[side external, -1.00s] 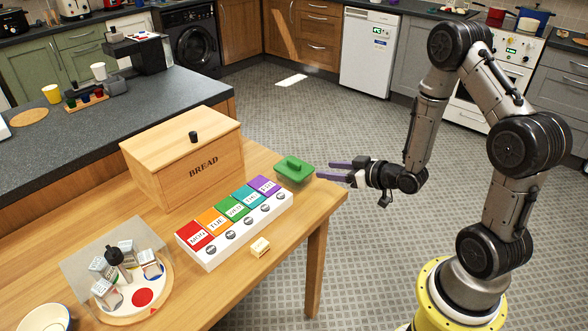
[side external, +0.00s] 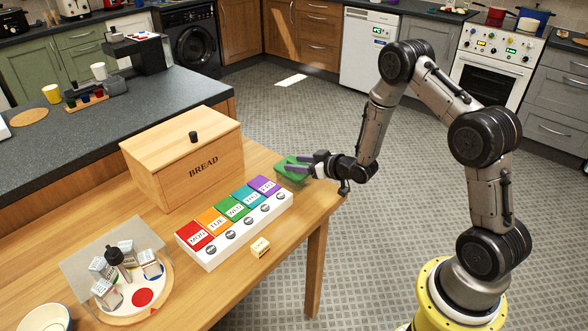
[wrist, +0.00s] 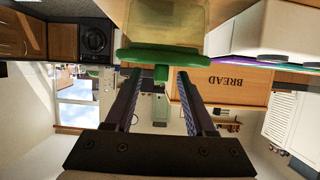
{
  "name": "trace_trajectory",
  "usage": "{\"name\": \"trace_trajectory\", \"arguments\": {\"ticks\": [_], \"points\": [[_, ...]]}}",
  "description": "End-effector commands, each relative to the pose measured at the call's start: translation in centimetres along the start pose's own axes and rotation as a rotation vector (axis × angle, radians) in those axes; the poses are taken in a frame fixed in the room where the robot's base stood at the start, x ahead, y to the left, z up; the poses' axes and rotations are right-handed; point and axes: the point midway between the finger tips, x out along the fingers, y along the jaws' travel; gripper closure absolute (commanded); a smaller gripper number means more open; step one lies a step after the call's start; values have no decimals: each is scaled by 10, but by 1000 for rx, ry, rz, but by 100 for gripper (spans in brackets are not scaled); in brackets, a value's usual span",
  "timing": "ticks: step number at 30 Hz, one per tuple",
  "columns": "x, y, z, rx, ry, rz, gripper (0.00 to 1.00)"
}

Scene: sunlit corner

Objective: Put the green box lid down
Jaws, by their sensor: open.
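The green box lid (side external: 288,172) sits on a small box at the table's far right corner, beside the bread box. In the wrist view, which is upside down, the lid (wrist: 165,58) shows its small knob pointing toward my gripper, with the yellowish box body (wrist: 165,25) beyond it. My gripper (side external: 304,162) is open and level at the lid, reaching in from the right. In the wrist view its fingertips (wrist: 157,76) lie to either side of the knob, seemingly short of it. I cannot tell whether they touch the lid; the fingers partly hide it in the side view.
A wooden bread box (side external: 182,155) stands left of the lid. A white organiser with coloured day lids (side external: 235,225) lies in front, with a small cream block (side external: 260,246) near the table edge. A round tray (side external: 135,295) holds bottles and cartons. Bare tabletop (side external: 85,225) lies left.

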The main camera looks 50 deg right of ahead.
Motion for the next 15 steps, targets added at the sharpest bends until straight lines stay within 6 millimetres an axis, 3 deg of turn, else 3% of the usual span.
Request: {"name": "trace_trajectory", "arguments": {"ticks": [8,15], "points": [[3,0,0,0,-1,0,45],[3,0,0,0,-1,0,88]]}}
